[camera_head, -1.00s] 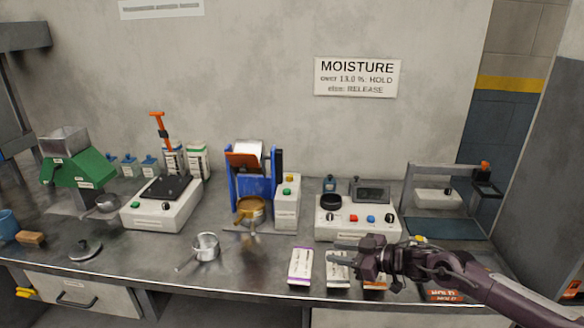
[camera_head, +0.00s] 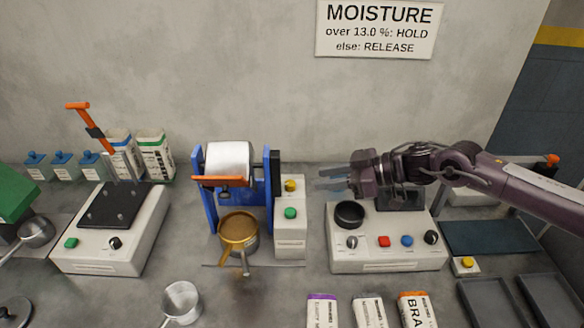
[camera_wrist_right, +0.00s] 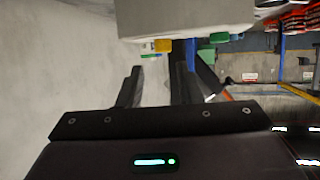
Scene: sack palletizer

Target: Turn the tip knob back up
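A blue tipping stand (camera_head: 210,210) holds a white drum (camera_head: 228,160) with an orange bar across its front, above a brass-coloured pan (camera_head: 238,232). A black block (camera_head: 276,172) sits at the stand's right side; I cannot tell for sure if it is the tip knob. My right gripper (camera_head: 322,180) is raised right of the stand, fingers pointing left towards it, apart from it. The wrist view shows its two fingers (camera_wrist_right: 160,85) spread with nothing held. My left gripper is not in view.
A white button box (camera_head: 290,240) stands against the stand's right side; it also shows in the wrist view (camera_wrist_right: 185,18). A moisture meter (camera_head: 385,258) lies below my right arm. A white hotplate-like unit (camera_head: 100,260) stands left. Packets (camera_head: 368,312) and a small saucepan (camera_head: 181,302) are in front.

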